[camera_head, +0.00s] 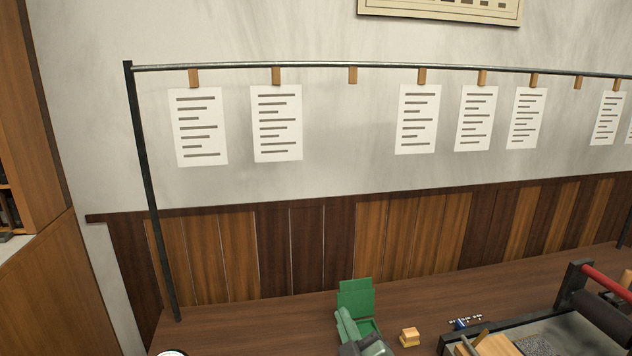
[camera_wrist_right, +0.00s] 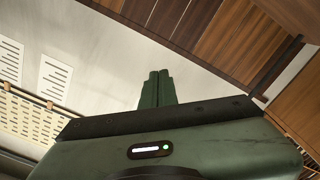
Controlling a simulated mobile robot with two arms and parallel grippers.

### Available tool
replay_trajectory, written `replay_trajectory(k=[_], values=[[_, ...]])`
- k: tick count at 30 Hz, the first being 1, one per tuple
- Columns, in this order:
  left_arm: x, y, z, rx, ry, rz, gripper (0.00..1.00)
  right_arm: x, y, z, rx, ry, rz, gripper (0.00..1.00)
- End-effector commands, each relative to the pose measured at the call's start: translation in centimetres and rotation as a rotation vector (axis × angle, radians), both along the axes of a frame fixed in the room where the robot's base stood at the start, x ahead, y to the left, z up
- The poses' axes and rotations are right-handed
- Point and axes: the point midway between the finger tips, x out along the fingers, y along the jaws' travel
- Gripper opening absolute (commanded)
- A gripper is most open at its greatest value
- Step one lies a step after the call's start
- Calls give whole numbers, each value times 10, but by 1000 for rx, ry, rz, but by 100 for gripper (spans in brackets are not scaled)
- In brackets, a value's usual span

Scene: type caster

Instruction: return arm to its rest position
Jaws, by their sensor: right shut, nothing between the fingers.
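My right gripper (camera_head: 346,318) shows at the bottom centre of the head view, with its green-grey body at the lower edge. In the right wrist view its two green fingers (camera_wrist_right: 157,88) are together with nothing between them. It appears in front of an open green box-like object (camera_head: 357,298) on the wooden table (camera_head: 250,318), partly covering it. I cannot tell whether they touch. The right wrist view shows wall, wood panelling and hanging sheets beyond the fingers, tilted. My left gripper is not in view.
A metal rail (camera_head: 350,67) on a dark post (camera_head: 152,190) carries wooden clips and several printed sheets (camera_head: 277,122). A small wooden block (camera_head: 409,337) and a press with a black roller (camera_head: 603,317) stand right. The table's left part looks mostly clear.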

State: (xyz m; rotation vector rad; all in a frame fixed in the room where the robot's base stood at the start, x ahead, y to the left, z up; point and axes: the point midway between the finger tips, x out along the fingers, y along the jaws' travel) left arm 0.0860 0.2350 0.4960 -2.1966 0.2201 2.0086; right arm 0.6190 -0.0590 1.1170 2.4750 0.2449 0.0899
Motion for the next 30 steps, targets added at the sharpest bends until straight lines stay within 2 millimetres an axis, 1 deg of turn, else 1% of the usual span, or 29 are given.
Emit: replay_trajectory(k=[1, 2, 3, 5, 6, 8, 9, 10, 12, 13, 15, 18, 23, 27, 30], values=[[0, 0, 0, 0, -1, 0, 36, -18, -25, -29, 55, 115, -67, 0], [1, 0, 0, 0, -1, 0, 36, -30, -38, -44, 82, 182, -104, 0], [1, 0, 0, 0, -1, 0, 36, -46, -54, -64, 117, 270, -151, 0], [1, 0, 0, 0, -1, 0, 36, -74, -76, -93, 163, 403, -214, 0], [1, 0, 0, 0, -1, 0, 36, -95, -89, -111, 189, 491, -253, 0], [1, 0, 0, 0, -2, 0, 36, -128, -104, -135, 221, 615, -300, 0], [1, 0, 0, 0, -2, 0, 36, -148, -112, -147, 240, 687, -326, 0], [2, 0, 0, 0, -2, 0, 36, -162, -117, -154, 250, 735, -343, 0], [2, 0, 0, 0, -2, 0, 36, -193, -125, -168, 269, 835, -372, 0], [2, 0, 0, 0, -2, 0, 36, -205, -128, -173, 276, 874, -383, 0], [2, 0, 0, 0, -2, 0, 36, -231, -134, -181, 287, 952, -402, 0], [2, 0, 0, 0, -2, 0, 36, -263, -139, -189, 297, 1050, -424, 0], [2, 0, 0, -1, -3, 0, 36, -311, -145, -196, 308, 1189, -448, 0], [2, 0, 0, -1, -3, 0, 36, -350, -148, -197, 311, 1296, -461, 0], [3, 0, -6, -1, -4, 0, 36, -342, -147, -226, 307, 1305, -462, 0]])
